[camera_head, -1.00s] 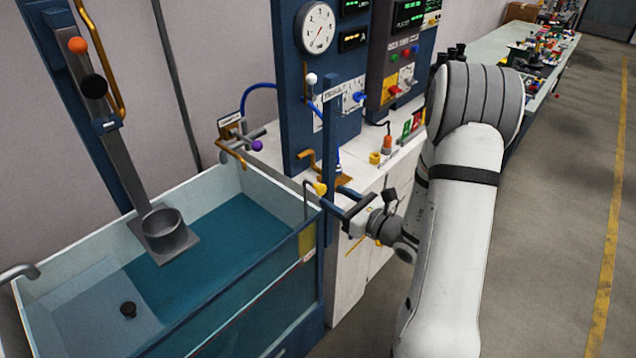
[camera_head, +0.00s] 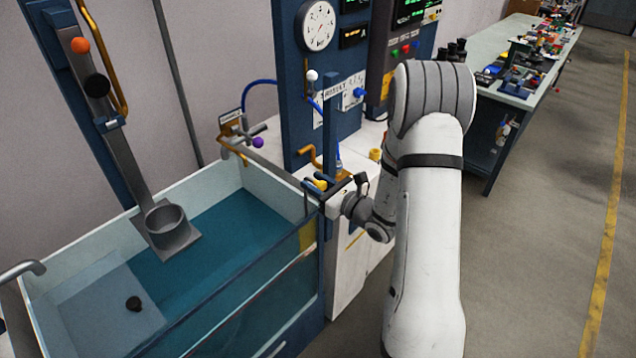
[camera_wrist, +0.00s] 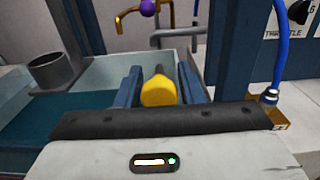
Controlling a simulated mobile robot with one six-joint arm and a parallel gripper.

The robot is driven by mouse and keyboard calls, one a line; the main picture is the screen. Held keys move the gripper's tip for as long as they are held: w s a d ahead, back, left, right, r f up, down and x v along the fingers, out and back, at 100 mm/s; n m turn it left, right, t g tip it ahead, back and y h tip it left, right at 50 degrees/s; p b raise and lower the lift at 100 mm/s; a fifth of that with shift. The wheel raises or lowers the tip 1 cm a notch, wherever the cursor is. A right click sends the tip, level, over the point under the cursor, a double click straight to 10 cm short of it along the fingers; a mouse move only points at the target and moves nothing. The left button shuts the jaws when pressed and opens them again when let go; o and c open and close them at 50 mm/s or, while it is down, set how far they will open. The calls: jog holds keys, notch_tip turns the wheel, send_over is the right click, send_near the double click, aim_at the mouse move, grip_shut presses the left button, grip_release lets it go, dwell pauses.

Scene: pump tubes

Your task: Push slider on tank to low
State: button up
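The glass-walled tank (camera_head: 85,254) holds blue water and fills the left of the head view. A yellow knob (camera_head: 319,184), which looks like the slider's handle, is at the tank's right rim. My gripper (camera_head: 326,191) is at this rim, reaching in from the right. In the wrist view the yellow knob (camera_wrist: 158,91) sits between the two blue fingers of my gripper (camera_wrist: 160,80). The fingers are spread, one on each side of the knob. Whether either touches it I cannot tell. The slider's track and low mark cannot be made out.
A blue panel post (camera_head: 332,125) stands close beside my gripper. A brass pipe (camera_head: 300,152) and a purple knob (camera_head: 257,142) lie behind the rim. A grey cup (camera_head: 166,220) hangs over the water. Open floor (camera_head: 540,250) lies to the right.

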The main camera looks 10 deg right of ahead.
grip_shut()
notch_tip(320, 180, down, 10)
jog(key=b, duration=1)
jog(key=shift+f, duration=0.25)
jog(key=shift+o, duration=1)
grip_release()
jog(key=shift+f, duration=0.1)
jog(key=shift+o, duration=0.9)
